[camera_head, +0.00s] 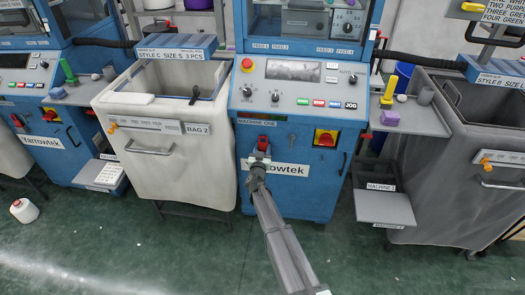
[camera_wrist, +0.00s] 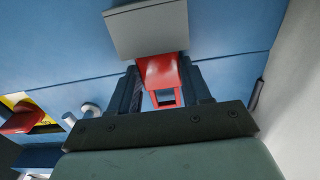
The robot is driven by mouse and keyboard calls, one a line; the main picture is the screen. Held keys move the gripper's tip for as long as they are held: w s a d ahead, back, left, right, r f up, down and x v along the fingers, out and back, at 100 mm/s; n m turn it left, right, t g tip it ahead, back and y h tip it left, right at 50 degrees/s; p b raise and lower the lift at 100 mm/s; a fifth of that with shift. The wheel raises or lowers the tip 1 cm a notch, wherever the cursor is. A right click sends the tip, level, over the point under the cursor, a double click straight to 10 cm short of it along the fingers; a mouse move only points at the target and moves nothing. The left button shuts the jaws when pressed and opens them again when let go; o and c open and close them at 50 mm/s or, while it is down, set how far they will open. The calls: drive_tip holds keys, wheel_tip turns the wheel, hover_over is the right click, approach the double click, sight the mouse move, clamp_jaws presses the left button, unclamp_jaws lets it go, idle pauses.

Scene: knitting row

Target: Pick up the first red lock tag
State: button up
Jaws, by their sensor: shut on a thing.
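The red lock tag (camera_wrist: 162,72) sits between the two dark fingers of my gripper (camera_wrist: 160,88) in the wrist view. It has a square hole at its near end. Its far end meets a grey block (camera_wrist: 147,30) on the blue machine front; I cannot tell whether it is still seated there. In the head view, my gripper (camera_head: 261,153) is at the front of the middle blue machine, below the "MACHINE ONE" label (camera_head: 258,124). A small bit of red (camera_head: 263,143) shows at its tip. My gripper is shut on the tag.
A red-and-yellow rotary switch (camera_head: 325,138) is right of my gripper; it also shows in the wrist view (camera_wrist: 20,120). A pale bin (camera_head: 168,176) stands left and a grey bin (camera_head: 462,170) right. A grey shelf (camera_head: 384,208) juts out. The floor in front is mostly clear.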

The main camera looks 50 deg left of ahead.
sight(264, 132)
wheel_tip(264, 132, up, 7)
drive_tip(key=shift+s+d+n+g+y, duration=1.45)
drive_tip(key=shift+s+d, duration=4.45)
drive_tip(key=shift+s, duration=2.05)
drive_tip(key=w+d+r+m+t+h, duration=0.2)
drive_tip(key=w+d+r, duration=0.5)
drive_tip(key=w+d, duration=0.5)
drive_tip(key=w+d+r+m+t+h, duration=0.1)
drive_tip(key=w+d+r+h, duration=0.1)
drive_tip(key=w+d+r, duration=0.65)
drive_tip(key=w+d+r+m+t+h, duration=0.15)
drive_tip(key=w+d+r, duration=0.25)
drive_tip(key=w+d, duration=1)
drive_tip(key=w+d+r+m+t+h, duration=0.1)
drive_tip(key=w+d+r+m+h, duration=0.1)
drive_tip(key=d, duration=1.3)
drive_tip(key=w+d+r+m+t+h, duration=0.1)
drive_tip(key=w+d+r+m+h, duration=0.2)
drive_tip(key=d, duration=1.2)
drive_tip(key=w+d+r+m+t+h, duration=0.1)
drive_tip(key=w+d+r+h, duration=0.4)
drive_tip(key=d, duration=1)
wheel_tip(264, 132, up, 2)
drive_tip(key=shift+w+d+r+m+t, duration=0.1)
drive_tip(key=shift+w+d+m+t, duration=0.2)
drive_tip(key=shift+w+m, duration=0.5)
drive_tip(key=shift+a, duration=0.1)
